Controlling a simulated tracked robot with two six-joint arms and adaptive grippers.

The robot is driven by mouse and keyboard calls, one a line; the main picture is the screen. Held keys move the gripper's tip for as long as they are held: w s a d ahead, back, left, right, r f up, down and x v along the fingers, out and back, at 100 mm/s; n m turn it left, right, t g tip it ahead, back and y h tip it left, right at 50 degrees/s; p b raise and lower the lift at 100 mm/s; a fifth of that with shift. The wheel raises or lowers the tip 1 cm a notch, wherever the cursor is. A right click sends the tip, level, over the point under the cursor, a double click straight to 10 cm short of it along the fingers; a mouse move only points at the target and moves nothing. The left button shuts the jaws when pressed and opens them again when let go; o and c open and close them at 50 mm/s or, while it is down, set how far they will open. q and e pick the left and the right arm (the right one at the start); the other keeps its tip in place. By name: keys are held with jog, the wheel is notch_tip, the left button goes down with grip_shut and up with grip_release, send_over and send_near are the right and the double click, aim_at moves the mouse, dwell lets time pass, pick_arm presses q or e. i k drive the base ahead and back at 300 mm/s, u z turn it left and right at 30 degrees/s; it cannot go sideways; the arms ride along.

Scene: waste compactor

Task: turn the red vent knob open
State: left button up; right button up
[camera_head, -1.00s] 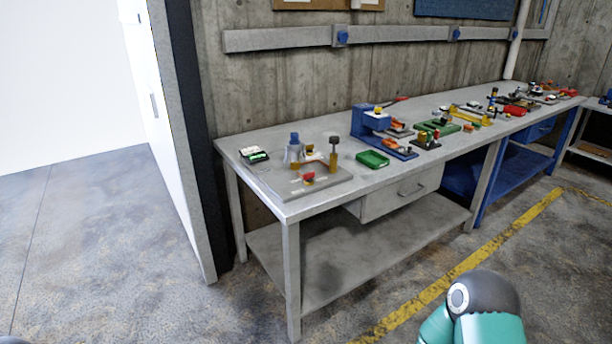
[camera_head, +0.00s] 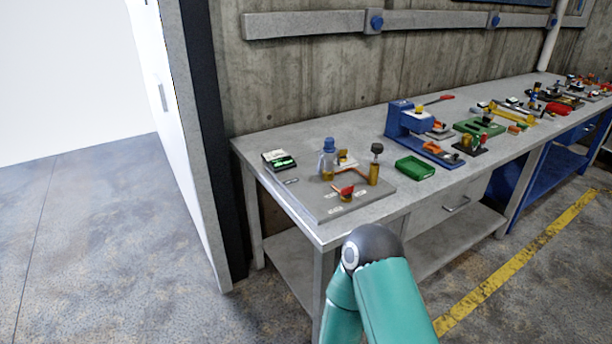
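A small red knob (camera_head: 344,190) sits on a yellow-brown base near the front of a grey plate (camera_head: 331,208) at the near left end of the workbench. The plate also bears a grey-blue bottle-shaped part (camera_head: 328,158) and a brass post with a dark top (camera_head: 375,165). The knob is small, so its exact setting cannot be told. One of my arms, teal with a dark joint, stands in front of the bench at the bottom centre. Neither gripper shows in the view.
The grey workbench (camera_head: 290,141) runs away to the right along a concrete wall. A dark box with a green display (camera_head: 279,160), a green tray (camera_head: 414,168) and a blue press (camera_head: 403,118) stand on it. Floor at the left is clear.

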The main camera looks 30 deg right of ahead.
aim_at(346, 193)
jog(key=z, duration=0.15)
jog(key=i, duration=0.85)
jog(key=z, duration=0.65)
